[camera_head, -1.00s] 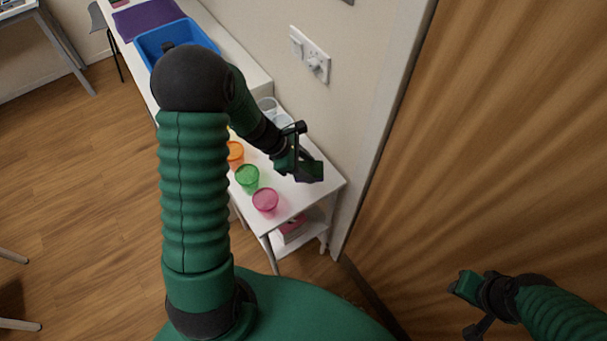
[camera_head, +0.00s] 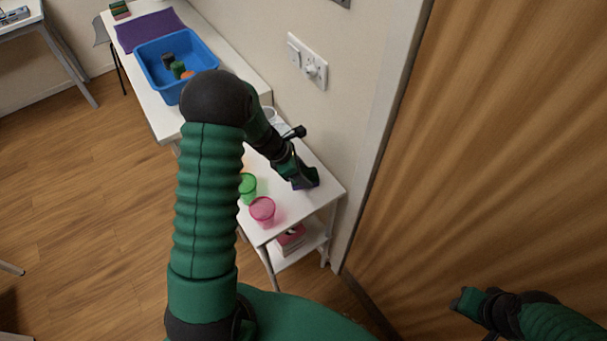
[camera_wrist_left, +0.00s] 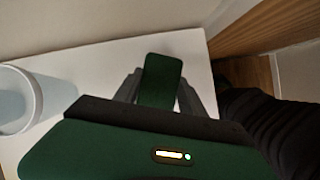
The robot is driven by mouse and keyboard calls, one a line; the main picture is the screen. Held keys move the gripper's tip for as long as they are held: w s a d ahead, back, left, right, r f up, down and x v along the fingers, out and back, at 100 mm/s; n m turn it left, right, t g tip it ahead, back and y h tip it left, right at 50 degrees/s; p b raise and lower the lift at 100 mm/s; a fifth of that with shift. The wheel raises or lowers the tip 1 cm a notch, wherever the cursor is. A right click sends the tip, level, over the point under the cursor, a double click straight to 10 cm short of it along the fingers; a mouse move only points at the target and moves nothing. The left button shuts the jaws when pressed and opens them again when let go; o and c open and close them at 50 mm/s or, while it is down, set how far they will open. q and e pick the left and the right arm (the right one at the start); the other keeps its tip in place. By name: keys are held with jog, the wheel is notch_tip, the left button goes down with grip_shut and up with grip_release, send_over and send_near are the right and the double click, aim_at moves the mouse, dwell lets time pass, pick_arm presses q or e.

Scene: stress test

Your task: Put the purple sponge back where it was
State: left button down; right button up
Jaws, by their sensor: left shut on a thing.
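My left gripper (camera_head: 300,174) is low over the right end of the small white side table (camera_head: 255,233). It is shut on the purple sponge (camera_head: 301,185), of which only a thin purple strip shows below the fingers. I cannot tell whether the sponge touches the table top. In the left wrist view my left gripper (camera_wrist_left: 160,82) points down at the white surface, and its green finger hides the sponge. My right gripper (camera_head: 466,301) is at the lower right in front of the wooden door, and its jaws are not clear.
A green cup (camera_head: 248,188) and a pink cup (camera_head: 262,211) stand left of my left gripper. A pale cup (camera_wrist_left: 20,98) shows in the left wrist view. A blue bin (camera_head: 145,70) and a purple mat (camera_head: 148,28) are on the long table. The wall runs close behind.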

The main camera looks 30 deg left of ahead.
pick_arm(q)
jog(key=c, duration=1)
grip_release()
jog(key=shift+a+f, duration=0.1)
jog(key=shift+c, duration=0.2)
jog(key=o, duration=0.4)
jog(key=shift+a, duration=0.2)
jog(key=shift+c, duration=0.2)
pick_arm(e)
jog(key=shift+a, duration=0.35)
pick_arm(q)
jog(key=shift+d, duration=0.1)
